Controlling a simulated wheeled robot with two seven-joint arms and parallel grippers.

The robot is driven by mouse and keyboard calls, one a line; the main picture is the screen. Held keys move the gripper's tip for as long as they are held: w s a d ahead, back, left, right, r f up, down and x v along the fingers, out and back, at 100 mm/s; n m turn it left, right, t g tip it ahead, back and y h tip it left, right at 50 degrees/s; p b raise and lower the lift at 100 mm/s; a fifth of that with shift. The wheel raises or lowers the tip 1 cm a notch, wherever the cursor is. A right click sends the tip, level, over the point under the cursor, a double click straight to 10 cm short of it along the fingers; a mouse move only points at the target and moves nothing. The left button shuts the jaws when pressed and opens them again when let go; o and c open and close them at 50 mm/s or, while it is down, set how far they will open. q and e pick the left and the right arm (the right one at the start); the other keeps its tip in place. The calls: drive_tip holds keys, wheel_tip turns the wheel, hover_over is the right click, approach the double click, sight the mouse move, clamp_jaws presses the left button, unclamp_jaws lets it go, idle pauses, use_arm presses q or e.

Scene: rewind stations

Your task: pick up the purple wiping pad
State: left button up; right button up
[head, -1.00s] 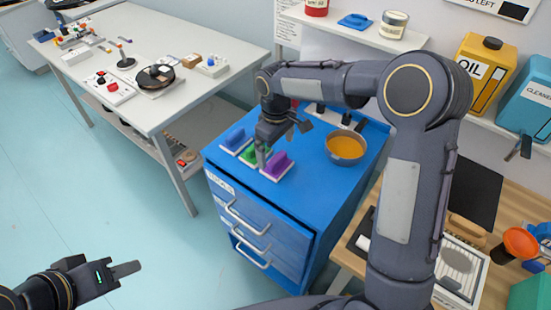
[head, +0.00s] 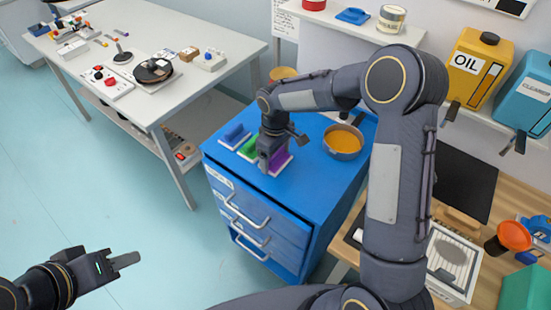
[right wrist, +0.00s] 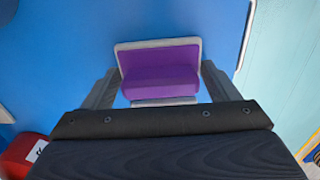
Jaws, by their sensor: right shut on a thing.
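The purple wiping pad (head: 280,160) is at the right end of a row of pads on the blue drawer cabinet (head: 310,195). My right gripper (head: 271,168) is over it from above, its fingers on either side. In the right wrist view the pad (right wrist: 160,70), purple on a pale grey base, sits between the two fingers (right wrist: 158,88), which are shut on it. I cannot tell whether its base touches the cabinet top. My left gripper (head: 130,260) is low at the left over the floor, empty; its finger gap is not clear.
A green pad (head: 248,150) and a blue pad (head: 234,134) stand just left of the purple one. A metal bowl with orange contents (head: 343,142) stands to the right on the cabinet. A white worktable (head: 215,85) is at the left.

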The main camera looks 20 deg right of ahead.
drive_tip(key=shift+r, duration=0.4)
wheel_tip(320, 180, up, 2)
drive_tip(key=shift+r, duration=0.2)
drive_tip(key=shift+s+a+r+b, duration=0.65)
drive_tip(key=shift+s+a+r, duration=0.25)
drive_tip(key=shift+s+r, duration=1)
drive_tip(key=shift+s+a+r+b, duration=0.85)
drive_tip(key=shift+s+r, duration=0.5)
drive_tip(key=shift+s, duration=1.1)
drive_tip(key=shift+s+a+r+b, duration=0.5)
drive_tip(key=shift+s+a+r, duration=0.5)
drive_tip(key=shift+s+r, duration=0.9)
drive_tip(key=shift+s+f, duration=0.25)
